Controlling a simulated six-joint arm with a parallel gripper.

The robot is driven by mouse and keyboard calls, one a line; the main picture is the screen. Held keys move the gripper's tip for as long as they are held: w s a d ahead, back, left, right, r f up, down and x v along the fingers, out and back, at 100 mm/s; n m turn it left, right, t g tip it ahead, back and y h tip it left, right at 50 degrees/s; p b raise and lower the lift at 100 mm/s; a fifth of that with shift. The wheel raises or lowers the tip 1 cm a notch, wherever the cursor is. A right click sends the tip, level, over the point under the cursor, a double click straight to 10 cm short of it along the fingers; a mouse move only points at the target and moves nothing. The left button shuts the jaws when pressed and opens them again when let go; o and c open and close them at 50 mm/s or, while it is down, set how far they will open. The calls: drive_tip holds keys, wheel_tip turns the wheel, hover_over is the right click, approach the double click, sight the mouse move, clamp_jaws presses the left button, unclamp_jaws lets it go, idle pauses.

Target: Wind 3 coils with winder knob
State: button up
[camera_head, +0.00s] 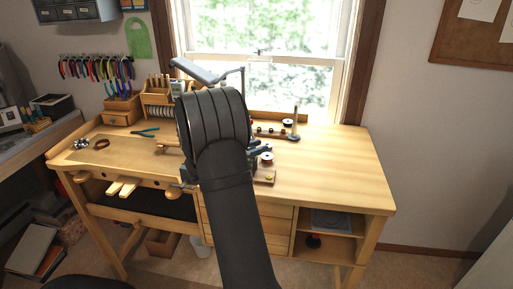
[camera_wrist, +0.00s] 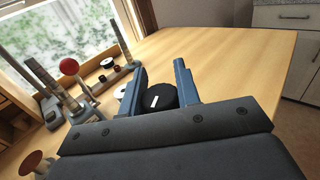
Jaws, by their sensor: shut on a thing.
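In the wrist view my gripper (camera_wrist: 160,82) has its two blue-grey fingers on either side of a round black knob (camera_wrist: 160,99) with a white mark on its face. I take this for the winder knob. The fingers are shut on it. A white disc (camera_wrist: 120,91) shows just left of the left finger. In the head view my arm covers most of the winder and the knob. I cannot tell how many coils are wound.
A red ball on a stem (camera_wrist: 69,66) and metal rods stand left of the gripper. Spools on a rack (camera_head: 272,130) and an upright post (camera_head: 295,124) stand at the back. Pliers (camera_head: 145,132) lie left on the bench. The bench's right side (camera_head: 340,170) is clear.

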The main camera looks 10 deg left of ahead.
drive_tip(key=shift+s+d+m+g+h, duration=0.1)
drive_tip(key=shift+s+m+g+h, duration=0.1)
drive_tip(key=shift+m+g+h, duration=0.95)
drive_tip(key=shift+s+d+m+g+h, duration=0.15)
drive_tip(key=shift+m+g+h, duration=0.3)
drive_tip(key=shift+m+g, duration=1.35)
drive_tip(key=shift+s+m+g+h, duration=0.25)
drive_tip(key=shift+m+g+h, duration=0.55)
drive_tip(key=shift+g, duration=1.45)
drive_tip(key=o, duration=1)
